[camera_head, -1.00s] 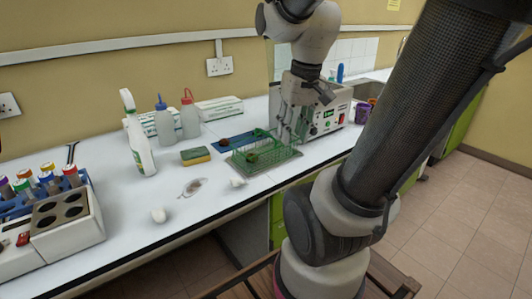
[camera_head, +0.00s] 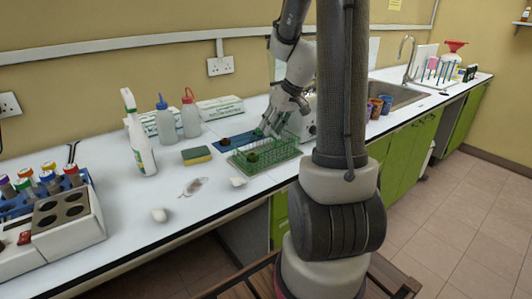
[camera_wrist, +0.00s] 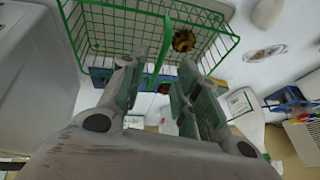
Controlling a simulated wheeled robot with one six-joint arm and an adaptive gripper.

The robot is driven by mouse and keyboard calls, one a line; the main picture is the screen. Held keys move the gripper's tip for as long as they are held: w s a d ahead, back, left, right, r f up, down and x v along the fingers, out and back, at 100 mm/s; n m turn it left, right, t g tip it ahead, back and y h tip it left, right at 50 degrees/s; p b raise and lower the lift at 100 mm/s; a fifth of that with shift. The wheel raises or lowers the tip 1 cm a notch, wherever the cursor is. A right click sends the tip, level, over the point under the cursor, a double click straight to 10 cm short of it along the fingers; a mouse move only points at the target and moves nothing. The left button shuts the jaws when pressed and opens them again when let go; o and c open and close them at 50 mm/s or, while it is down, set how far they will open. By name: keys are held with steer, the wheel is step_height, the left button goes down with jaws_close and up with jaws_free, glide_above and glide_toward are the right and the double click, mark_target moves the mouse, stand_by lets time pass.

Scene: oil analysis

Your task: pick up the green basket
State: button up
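The green basket (camera_head: 283,150) is a wire basket with a handle, standing on the counter with a dark brown item inside. In the wrist view the basket (camera_wrist: 205,15) fills the top, and its handle (camera_wrist: 163,45) runs between my two fingers. My gripper (camera_wrist: 161,75) is open, with a finger on each side of the handle and gaps showing between. In the head view my gripper (camera_head: 268,128) is at the basket's upper part, and my arm hides some of the area to the right. Whether a finger touches the handle is unclear.
A yellow-green sponge (camera_head: 197,155), a spray bottle (camera_head: 140,140) and two wash bottles (camera_head: 177,120) stand left of the basket. A blue mat (camera_head: 234,141) lies behind it. A white instrument (camera_wrist: 25,75) stands close by in the wrist view. The front left counter has some free room.

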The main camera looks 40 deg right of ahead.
steer(key=x, duration=0.4)
steer(key=shift+s+d+f, duration=0.1)
steer(key=shift+s+f, duration=0.05)
steer(key=shift+f, duration=0.05)
jaws_close()
